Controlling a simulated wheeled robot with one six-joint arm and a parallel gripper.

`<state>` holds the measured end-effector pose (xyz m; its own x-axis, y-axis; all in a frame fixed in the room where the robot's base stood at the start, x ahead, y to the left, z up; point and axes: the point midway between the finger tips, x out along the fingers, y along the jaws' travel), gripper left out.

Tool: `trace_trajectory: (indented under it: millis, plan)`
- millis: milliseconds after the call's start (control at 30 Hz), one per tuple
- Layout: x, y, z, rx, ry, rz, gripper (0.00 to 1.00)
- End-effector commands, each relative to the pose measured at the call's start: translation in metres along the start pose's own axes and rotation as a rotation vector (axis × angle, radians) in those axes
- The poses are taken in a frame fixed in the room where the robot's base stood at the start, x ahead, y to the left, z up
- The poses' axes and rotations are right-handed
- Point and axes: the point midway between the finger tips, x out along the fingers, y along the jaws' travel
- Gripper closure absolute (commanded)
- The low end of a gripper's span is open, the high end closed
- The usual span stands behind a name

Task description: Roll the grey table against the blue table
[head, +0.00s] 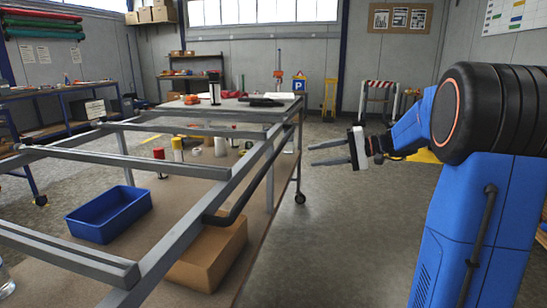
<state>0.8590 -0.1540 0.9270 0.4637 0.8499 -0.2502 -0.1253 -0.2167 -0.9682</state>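The grey table (180,170) is a long frame of grey steel tubes over a brown lower shelf. It fills the left and middle foreground, with a solid top at its far end and a caster (300,198) at its far right corner. A black bar (250,178) runs along its right side. The blue table (66,93) stands at the left, beyond the grey frame, with blue legs and a caster. The grey frame partly covers it, so I cannot tell the gap between them. My gripper (312,155) is open and empty, right of the grey table and apart from it.
A blue bin (108,212), a cardboard box (208,252) and several cans sit on the grey table's lower shelf. A dark bench (192,85) stands at the back wall. A striped barrier (378,98) stands at the back right. The floor right of the grey table is clear.

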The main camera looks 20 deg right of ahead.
Motion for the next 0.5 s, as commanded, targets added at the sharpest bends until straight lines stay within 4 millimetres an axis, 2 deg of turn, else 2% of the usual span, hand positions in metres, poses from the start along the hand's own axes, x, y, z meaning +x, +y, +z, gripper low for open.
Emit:
trace_trajectory:
  millis: [33,100,233,367,500]
  plan:
    - [-0.006,-0.001,-0.010,0.001,0.010,-0.022,0.65]
    - [-0.010,-0.002,-0.018,0.001,0.019,-0.044,0.65]
    - [-0.009,-0.003,-0.023,0.000,0.024,-0.059,0.65]
    - [0.004,-0.004,-0.023,-0.001,0.021,-0.059,0.65]
    - [0.026,-0.006,-0.023,-0.001,0.020,-0.059,0.65]
